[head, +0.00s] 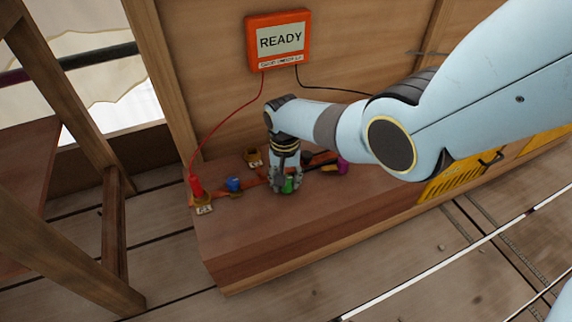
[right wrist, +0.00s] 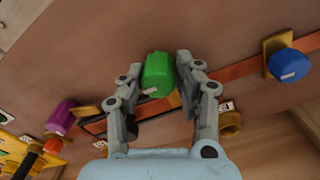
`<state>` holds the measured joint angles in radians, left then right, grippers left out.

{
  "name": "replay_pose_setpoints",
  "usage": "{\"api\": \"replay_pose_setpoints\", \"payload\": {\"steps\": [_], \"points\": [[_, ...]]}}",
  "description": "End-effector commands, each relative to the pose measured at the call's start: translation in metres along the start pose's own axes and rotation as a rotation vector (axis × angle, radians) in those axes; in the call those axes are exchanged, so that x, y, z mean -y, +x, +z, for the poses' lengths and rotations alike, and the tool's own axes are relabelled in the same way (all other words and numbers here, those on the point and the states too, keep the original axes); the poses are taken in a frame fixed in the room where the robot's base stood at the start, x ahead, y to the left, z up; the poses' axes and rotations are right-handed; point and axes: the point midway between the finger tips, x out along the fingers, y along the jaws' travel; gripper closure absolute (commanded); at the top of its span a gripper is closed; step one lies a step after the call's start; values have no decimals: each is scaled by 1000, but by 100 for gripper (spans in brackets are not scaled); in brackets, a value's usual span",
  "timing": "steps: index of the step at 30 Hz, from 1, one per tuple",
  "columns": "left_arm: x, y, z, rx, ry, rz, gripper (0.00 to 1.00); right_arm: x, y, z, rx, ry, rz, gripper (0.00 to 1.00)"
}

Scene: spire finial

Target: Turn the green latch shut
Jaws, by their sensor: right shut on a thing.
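The green latch (right wrist: 157,73) is a rounded green knob on an orange strip, seen between the fingers of my right gripper (right wrist: 161,66) in the right wrist view. The fingers are shut on it, one on each side. In the head view the green latch (head: 288,186) shows just in front of my right gripper (head: 285,184), which reaches down onto the wooden bench (head: 250,237). The latch's base is partly hidden by the fingers. My left gripper is not in view.
A blue knob (head: 234,184) and a red plug (head: 196,186) lie left of the latch, and a magenta knob (head: 343,166) right. An orange-framed screen (head: 279,41) reading READY hangs on the wall, with red and black cables. The bench front is clear.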

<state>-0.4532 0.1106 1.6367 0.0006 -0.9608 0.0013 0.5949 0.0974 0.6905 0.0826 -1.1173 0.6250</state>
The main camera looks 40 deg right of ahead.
Motion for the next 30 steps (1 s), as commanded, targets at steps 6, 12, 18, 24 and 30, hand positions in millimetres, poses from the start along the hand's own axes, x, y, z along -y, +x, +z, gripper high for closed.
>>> {"api": "replay_pose_setpoints", "payload": {"steps": [6,12,18,24,30], "points": [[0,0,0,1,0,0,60,-1,-1,-4,-9,2,1,48],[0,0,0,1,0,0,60,-1,-1,-3,-6,0,1,46],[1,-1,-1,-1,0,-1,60,-1,-5,-2,-5,0,1,46],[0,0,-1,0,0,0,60,-1,-28,-2,-8,0,-1,46],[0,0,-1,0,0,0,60,-1,-70,-3,-10,-1,-1,46]]}}
